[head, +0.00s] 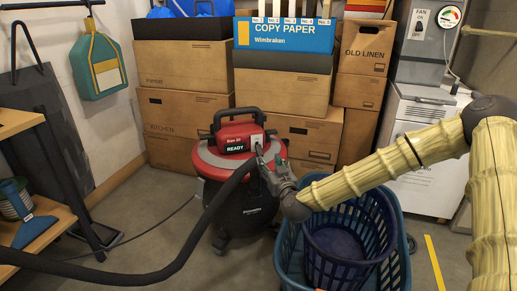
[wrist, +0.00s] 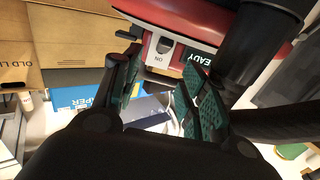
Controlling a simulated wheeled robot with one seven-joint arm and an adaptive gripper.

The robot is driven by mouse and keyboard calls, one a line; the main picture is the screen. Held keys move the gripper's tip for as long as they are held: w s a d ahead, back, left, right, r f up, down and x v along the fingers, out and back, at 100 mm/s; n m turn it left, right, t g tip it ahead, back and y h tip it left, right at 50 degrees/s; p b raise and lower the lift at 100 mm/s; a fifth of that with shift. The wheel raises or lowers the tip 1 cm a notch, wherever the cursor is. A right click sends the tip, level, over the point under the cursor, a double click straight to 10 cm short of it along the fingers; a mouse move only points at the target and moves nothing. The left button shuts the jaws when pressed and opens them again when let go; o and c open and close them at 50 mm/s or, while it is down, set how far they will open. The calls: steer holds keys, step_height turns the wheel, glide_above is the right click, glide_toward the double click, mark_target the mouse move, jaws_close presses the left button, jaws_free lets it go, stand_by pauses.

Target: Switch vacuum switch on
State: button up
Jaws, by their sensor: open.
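The vacuum (head: 238,198) is a red and black canister on the floor, with a "READY" label on its front. In the wrist view its red body (wrist: 185,18) fills the top. A small pale switch (wrist: 164,49) with dark marks sits there beside the "READY" panel; I cannot tell its position for sure. My gripper (head: 268,160) is at the vacuum's front right, close to the label. In the wrist view my gripper (wrist: 160,88) is open, its green-padded fingers on either side below the switch, with nothing between them. Contact cannot be told.
A black hose (head: 185,248) curves across the front, and its thick end shows close to the right finger in the wrist view. Blue laundry baskets (head: 285,262) stand right of the vacuum, under my arm. Stacked boxes (head: 185,112) stand behind. A wooden shelf (head: 45,222) is at left.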

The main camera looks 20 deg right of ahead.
mark_target(259, 148)
steer(key=w+b, duration=0.1)
steer(key=w, duration=0.2)
steer(key=w+b, duration=0.2)
steer(key=w, duration=0.1)
steer(key=w+b, duration=0.1)
steer(key=w, duration=0.2)
steer(key=shift+w+a+f, duration=0.1)
steer(key=shift+a+f, duration=0.05)
steer(key=shift+a, duration=0.1)
steer(key=shift+w+r+b, duration=0.2)
steer(key=shift+w+b, duration=0.3)
steer(key=shift+w, duration=0.3)
jaws_close()
